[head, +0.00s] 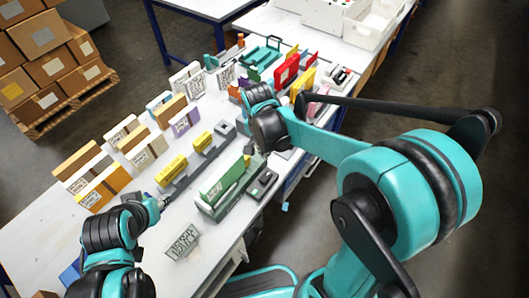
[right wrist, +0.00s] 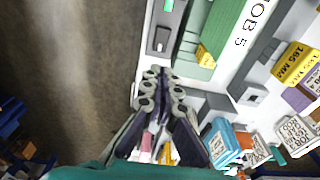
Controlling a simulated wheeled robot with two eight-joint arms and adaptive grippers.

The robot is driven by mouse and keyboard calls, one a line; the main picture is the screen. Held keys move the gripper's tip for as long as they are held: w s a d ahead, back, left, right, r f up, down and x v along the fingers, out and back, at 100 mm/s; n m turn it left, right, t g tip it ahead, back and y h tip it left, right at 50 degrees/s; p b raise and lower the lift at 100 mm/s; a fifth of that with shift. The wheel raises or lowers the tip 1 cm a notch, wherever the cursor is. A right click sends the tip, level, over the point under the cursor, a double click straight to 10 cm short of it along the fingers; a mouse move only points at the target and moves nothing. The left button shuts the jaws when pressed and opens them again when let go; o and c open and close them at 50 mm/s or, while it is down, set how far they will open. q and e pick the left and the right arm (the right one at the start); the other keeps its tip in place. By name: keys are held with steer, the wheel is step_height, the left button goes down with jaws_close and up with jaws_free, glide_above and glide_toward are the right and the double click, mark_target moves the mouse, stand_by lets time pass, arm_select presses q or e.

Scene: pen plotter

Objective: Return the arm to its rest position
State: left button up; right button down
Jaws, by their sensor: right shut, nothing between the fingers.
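My right arm reaches in from the right over the table. Its gripper (head: 252,148) is mostly hidden below the black wrist in the head view. In the right wrist view the right gripper (right wrist: 157,72) has its fingertips together with nothing between them. They show beside the near end of a pale green holder (right wrist: 188,55) carrying a green board marked JOB 5 (right wrist: 222,28). The same green board (head: 222,180) stands in its holder in the head view. My left gripper (head: 157,204) is at the table's left part, near a grey stand; its fingers are too small to read.
The white table (head: 140,215) holds rows of upright cards, yellow blocks (head: 172,169) in grey stands and a red board (head: 286,70). A small grey box with a green button (head: 262,183) is at the front edge. Cartons (head: 40,38) stand on a pallet at left.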

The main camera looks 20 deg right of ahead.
steer(key=shift+r, duration=0.1)
stand_by(0.3)
steer(key=s+d+r+n+t+b, duration=0.1)
steer(key=s+r+n+t, duration=0.1)
steer(key=s+n, duration=0.3)
steer(key=s+d+r+n+t+y+b, duration=0.1)
steer(key=s+d+r+n+t, duration=0.1)
steer(key=s+n+t, duration=0.2)
steer(key=s+n, duration=0.1)
steer(key=s, duration=0.2)
steer(key=shift+b, duration=0.35)
